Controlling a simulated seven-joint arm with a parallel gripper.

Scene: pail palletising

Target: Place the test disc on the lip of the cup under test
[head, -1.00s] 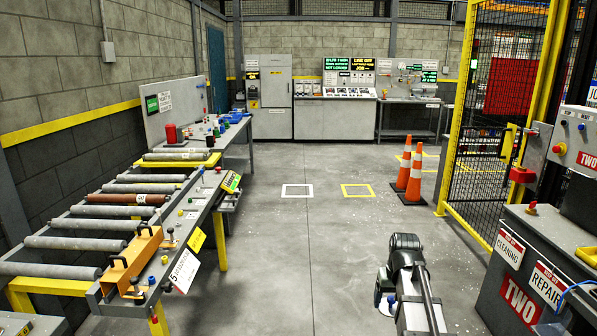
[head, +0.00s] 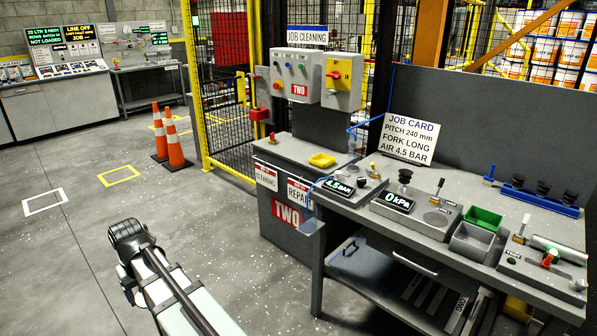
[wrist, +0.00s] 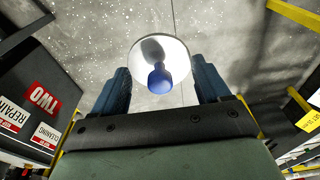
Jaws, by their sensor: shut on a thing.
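In the wrist view my gripper (wrist: 160,68) is shut on a white disc with a blue knob, the test disc (wrist: 179,60). The disc lies between the two dark blue fingers, with open floor beyond it. In the head view my arm is low at the left, over the floor and apart from the bench; the fingers are not clear there. A black cup (head: 404,176) stands upright on the bench station with the 0 kPa display (head: 396,201). It looks like the cup under test, and nothing rests on it.
The grey bench (head: 345,207) also holds a 4.5 BAR gauge (head: 338,187), a green bin (head: 484,218), a grey bin (head: 470,241) and a blue rail (head: 540,200) with several black cups. A job card (head: 409,138) stands behind. Cones (head: 175,140) stand on the floor.

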